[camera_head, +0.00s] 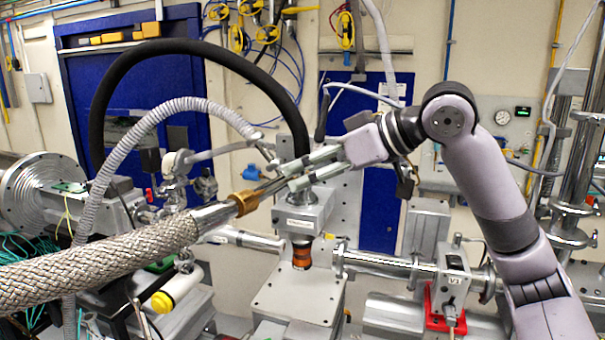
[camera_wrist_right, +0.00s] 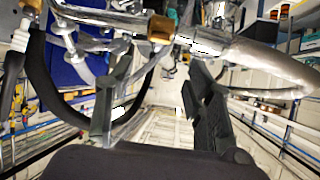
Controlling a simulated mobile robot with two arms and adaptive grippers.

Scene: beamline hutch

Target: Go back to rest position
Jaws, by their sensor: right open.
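My right arm comes in from the right side of the head view, and its gripper (camera_head: 284,175) points left near the middle of the picture. Its two fingers are apart, with nothing visible held between them. The right wrist view also shows the open fingers of this gripper (camera_wrist_right: 160,68), with open space between them. A brass fitting (camera_head: 246,202) on the end of a braided metal hose (camera_head: 110,258) shows just left of the fingertips; I cannot tell whether they touch. The fitting also shows in the right wrist view (camera_wrist_right: 161,28). My left gripper is not in view.
A thick black hose (camera_head: 97,112) and a grey corrugated hose (camera_head: 107,170) arch on the left. A grey boxed unit (camera_head: 302,212) stands below my right gripper. A beam pipe (camera_head: 378,262) and a valve in a red bracket (camera_head: 432,312) lie at the lower right.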

